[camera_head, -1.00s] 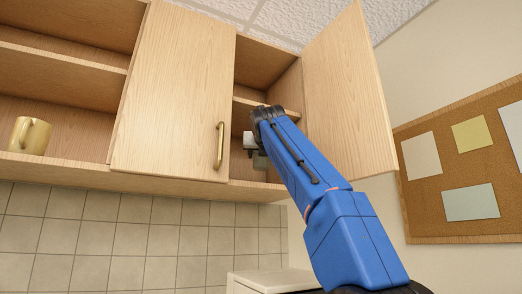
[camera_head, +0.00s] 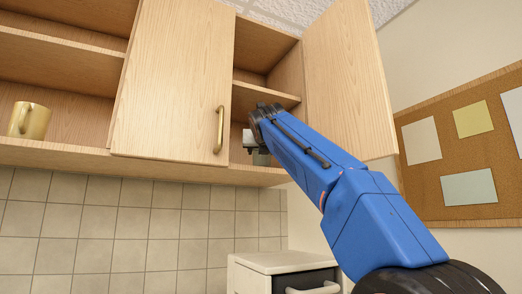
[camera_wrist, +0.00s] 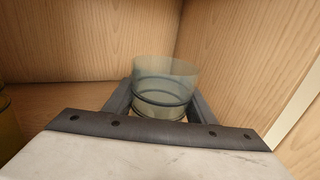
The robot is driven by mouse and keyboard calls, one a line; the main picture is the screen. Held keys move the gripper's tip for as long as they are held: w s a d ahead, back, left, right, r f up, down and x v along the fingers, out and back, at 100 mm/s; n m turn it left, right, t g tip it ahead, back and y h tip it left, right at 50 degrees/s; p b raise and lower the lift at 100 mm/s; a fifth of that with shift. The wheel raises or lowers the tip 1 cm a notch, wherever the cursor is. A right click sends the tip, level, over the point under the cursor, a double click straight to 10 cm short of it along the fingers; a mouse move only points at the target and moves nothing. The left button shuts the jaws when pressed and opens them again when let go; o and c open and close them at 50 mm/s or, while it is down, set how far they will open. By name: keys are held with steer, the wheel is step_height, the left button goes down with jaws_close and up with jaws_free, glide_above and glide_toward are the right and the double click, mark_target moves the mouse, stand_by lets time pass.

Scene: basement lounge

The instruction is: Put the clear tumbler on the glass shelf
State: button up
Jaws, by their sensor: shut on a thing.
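The clear tumbler (camera_wrist: 165,82) is between the two fingers of my gripper (camera_wrist: 160,108) in the wrist view, upright, with wood panels of a cabinet corner around it. My gripper is shut on it. In the head view my gripper (camera_head: 250,138) is inside the open right-hand cabinet bay, and a small greenish part of the tumbler (camera_head: 260,158) shows beneath it. I cannot tell whether the tumbler's base touches the wood below. No shelf made of glass shows; the bay has a wooden middle shelf (camera_head: 268,93) and a wooden bottom board (camera_head: 258,174).
An open door (camera_head: 347,85) stands right of the bay and a closed door (camera_head: 180,80) left of it. A yellow mug (camera_head: 30,121) sits in the left bay. A yellowish thing (camera_wrist: 8,128) shows at the wrist view's left edge. A white-topped drawer unit (camera_head: 285,262) stands below.

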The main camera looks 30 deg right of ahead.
steer(key=shift+f, duration=0.6)
stand_by(0.3)
steer(key=o, duration=1.4)
steer(key=shift+c, duration=0.2)
steer(key=shift+s, duration=0.1)
steer(key=v, duration=1.7)
steer(key=shift+s, duration=0.1)
